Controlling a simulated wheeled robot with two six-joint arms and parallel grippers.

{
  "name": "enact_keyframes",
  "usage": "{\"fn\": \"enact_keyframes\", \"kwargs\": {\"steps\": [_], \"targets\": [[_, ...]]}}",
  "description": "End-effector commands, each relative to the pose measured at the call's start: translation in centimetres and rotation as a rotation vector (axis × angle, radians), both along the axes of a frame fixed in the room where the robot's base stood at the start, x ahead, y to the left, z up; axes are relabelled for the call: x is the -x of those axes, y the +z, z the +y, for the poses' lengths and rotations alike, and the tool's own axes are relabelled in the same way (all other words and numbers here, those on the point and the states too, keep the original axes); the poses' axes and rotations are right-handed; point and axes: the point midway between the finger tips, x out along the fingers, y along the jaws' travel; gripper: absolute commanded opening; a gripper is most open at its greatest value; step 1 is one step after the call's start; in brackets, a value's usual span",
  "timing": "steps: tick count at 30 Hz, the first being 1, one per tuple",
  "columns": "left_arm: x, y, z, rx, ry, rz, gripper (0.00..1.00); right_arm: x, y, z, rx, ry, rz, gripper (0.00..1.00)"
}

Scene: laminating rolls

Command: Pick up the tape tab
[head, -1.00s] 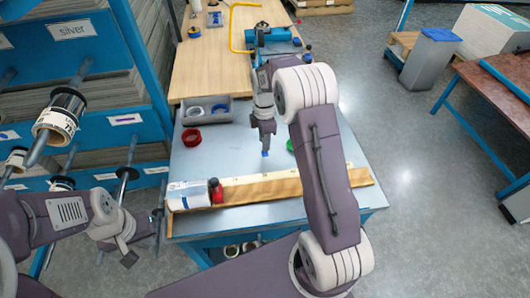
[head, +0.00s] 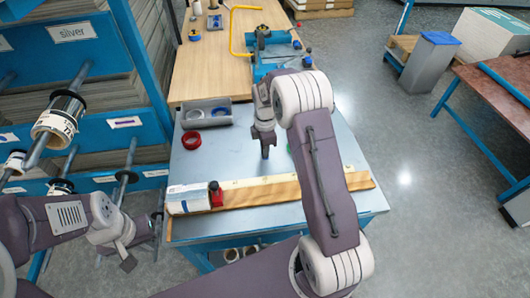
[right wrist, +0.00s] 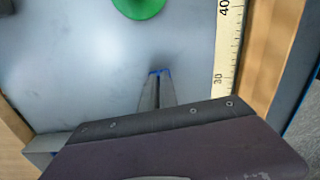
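The tape tab (right wrist: 160,72) is a small blue strip at the fingertips of my right gripper in the right wrist view. My right gripper (right wrist: 158,78) points down at the grey table top, its two fingers close together with only a thin dark line between them, and looks shut on the tab. In the head view the right gripper (head: 265,152) is low over the middle of the table, and the tab is hidden there. My left gripper (head: 125,258) hangs at the lower left, beside the table, empty as far as I can see; its fingers are unclear.
A red ring (head: 191,140), a grey tray (head: 208,122) with tape rolls and a green disc (right wrist: 137,6) are around. Shelving stands left.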

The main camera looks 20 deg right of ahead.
Motion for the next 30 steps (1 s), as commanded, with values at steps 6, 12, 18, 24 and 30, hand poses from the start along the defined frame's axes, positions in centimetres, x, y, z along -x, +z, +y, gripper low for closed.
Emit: {"fn": "enact_keyframes", "kwargs": {"steps": [6, 12, 18, 24, 30], "targets": [[0.0, 0.4, 0.0, 0.0, 0.0, 0.0, 0.0, -0.1, 3.0, 0.0, 0.001, 0.0, -0.004, 0.0], [0.0, 0.3, 0.0, 0.0, 0.0, 0.0, 0.0, 2.5, 5.9, -2.2, 0.0, -0.005, -0.003, 0.0], [0.0, 0.3, 0.0, 0.0, 0.0, 0.0, 0.0, 6.2, 8.7, -5.1, 0.0, -0.005, -0.003, 0.0], [0.0, 0.4, 0.0, 0.0, 0.0, 0.0, 0.0, 8.5, 10.4, -6.9, 0.0, -0.002, -0.001, 0.0], [0.0, 0.4, 0.0, 0.0, 0.0, 0.0, 0.0, 9.1, 10.8, -7.3, 0.0, 0.0, 0.0, 0.0]]}}
